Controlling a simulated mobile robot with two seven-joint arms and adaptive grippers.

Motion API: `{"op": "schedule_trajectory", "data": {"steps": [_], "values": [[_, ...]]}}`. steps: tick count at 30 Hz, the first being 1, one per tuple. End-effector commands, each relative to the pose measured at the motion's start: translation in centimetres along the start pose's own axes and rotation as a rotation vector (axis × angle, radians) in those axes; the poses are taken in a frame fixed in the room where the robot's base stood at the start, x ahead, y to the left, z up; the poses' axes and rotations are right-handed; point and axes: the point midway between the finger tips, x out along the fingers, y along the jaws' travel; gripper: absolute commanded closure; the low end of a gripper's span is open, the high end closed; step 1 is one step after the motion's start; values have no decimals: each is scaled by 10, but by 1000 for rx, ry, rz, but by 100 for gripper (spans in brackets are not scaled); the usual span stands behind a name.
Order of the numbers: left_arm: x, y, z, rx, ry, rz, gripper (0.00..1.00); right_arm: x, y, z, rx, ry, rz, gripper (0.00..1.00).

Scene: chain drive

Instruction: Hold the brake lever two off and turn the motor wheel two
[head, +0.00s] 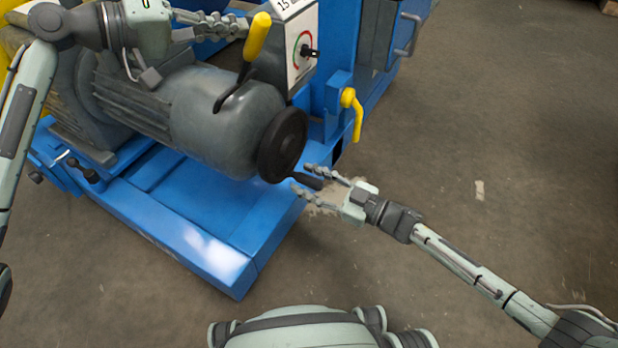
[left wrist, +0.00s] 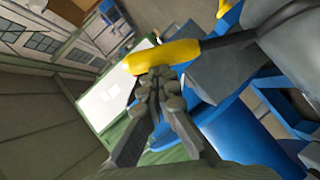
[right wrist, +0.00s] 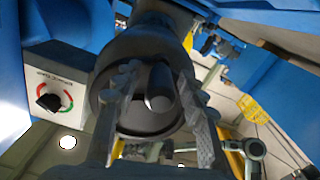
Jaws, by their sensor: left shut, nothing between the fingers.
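The brake lever with its yellow handle (head: 257,36) stands up above the grey motor. My left gripper (head: 240,28) is shut and empty beside it; its closed fingertips appear to be against the yellow handle (left wrist: 165,57) in the left wrist view, though contact is not certain. The black motor wheel (head: 282,145) is on the motor's near end, with a dark crank handle (head: 305,181) low on its rim. My right gripper (head: 300,178) is open, its fingers on either side of the handle. In the right wrist view, the handle (right wrist: 160,90) shows between the spread fingers.
A blue frame (head: 200,235) carries the motor (head: 215,115). A panel with a dial and black knob (head: 308,52) stands behind the wheel. A yellow curved lever (head: 352,105) hangs to the wheel's right. The floor (head: 490,130) at the right is clear.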

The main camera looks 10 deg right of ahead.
Motion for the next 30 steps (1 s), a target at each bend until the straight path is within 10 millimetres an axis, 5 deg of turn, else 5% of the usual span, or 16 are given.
{"op": "schedule_trajectory", "data": {"steps": [1,9,30], "values": [[5,-1,12,-5,-32,0,100,0,0,0,0,0,0,67],[5,-1,12,-5,-32,0,100,0,0,0,0,0,0,100],[5,-1,12,-5,-32,0,100,0,-10,-3,119,2,-2,100]]}}
